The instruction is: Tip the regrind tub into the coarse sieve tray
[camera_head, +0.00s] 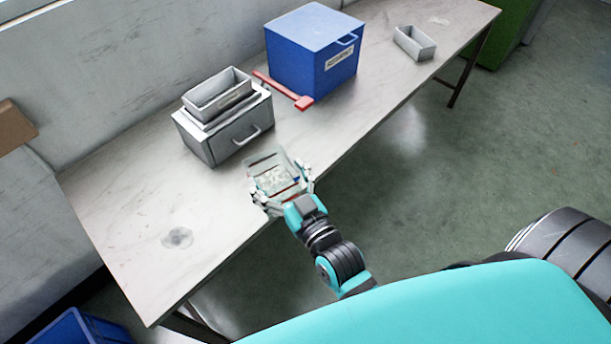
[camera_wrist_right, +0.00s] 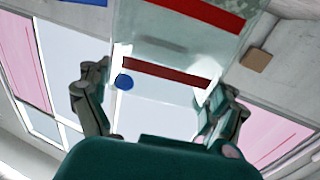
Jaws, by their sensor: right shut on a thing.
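My right gripper (camera_head: 281,187) is shut on a clear, see-through tub (camera_head: 266,161) with pale bits inside and a red stripe. It holds the tub at the front edge of the bench; whether the tub touches the top is unclear. In the right wrist view the clear tub (camera_wrist_right: 175,48) with red bands sits between the two fingers (camera_wrist_right: 160,105). A grey open rectangular tray (camera_head: 219,95) sits on a grey box with a handle (camera_head: 222,138), behind and left of the tub. Its inside is too small to make out a mesh. My left gripper is not in view.
A blue lidded box (camera_head: 312,62) with a label stands farther back, with a red tool (camera_head: 285,91) lying beside it. A small grey tray (camera_head: 415,43) is at the far right of the bench (camera_head: 130,215). The bench's left end is clear except for a grey stain.

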